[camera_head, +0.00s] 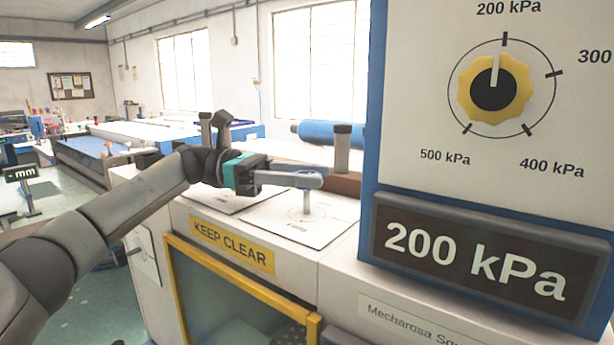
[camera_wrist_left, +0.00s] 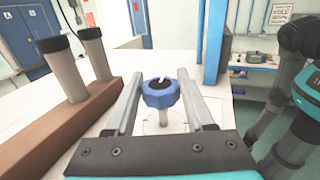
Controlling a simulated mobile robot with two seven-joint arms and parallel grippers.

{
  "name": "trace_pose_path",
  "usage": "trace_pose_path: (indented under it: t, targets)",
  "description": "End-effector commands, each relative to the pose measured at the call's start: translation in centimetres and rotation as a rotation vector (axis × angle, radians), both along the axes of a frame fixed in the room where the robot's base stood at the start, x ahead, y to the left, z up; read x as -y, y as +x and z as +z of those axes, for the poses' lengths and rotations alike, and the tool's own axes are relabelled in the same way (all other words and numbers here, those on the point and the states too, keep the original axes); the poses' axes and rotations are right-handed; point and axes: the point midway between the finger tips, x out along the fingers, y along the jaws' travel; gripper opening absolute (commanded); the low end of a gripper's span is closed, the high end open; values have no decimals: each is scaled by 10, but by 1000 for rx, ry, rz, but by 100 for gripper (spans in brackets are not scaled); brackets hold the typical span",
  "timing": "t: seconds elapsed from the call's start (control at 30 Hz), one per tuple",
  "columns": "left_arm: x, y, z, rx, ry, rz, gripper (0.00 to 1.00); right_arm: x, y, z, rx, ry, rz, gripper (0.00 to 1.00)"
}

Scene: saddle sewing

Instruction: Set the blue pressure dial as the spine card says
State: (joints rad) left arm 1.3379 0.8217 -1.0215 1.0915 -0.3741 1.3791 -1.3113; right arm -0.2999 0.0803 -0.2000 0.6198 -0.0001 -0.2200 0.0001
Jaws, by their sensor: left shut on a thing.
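The blue pressure dial (camera_wrist_left: 160,94) is a faceted blue knob with a dark top and a white pointer, on a pale stem above a plate with a printed circular scale. My left gripper (camera_head: 308,179) is shut on the blue dial, one finger on each side. In the head view the fingers mostly hide the knob; its stem shows below. The scale's readings are too small to read. The spine card cannot be made out. My right gripper is not in view.
A yellow dial (camera_head: 497,90) on the upright panel points to 200 kPa, and the display (camera_head: 475,262) below reads "200 kPa". A yellow frame (camera_head: 240,290) lies below.

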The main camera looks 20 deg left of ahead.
Motion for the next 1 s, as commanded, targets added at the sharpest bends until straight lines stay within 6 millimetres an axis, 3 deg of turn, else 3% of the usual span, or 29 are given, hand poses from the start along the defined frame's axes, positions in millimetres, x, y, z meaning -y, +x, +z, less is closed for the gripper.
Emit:
trace_pose_path:
  t: [0.17,0.2,0.47,0.87,1.0]
  targets:
    - [0,0,2,0,-5,0,0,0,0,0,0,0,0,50]
    - [0,0,2,0,-5,0,55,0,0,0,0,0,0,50]
    - [0,0,1,0,-3,0,84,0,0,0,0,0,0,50]
    - [0,0,1,1,-1,0,84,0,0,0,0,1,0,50]
    - [0,0,10,5,-3,0,84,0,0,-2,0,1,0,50]
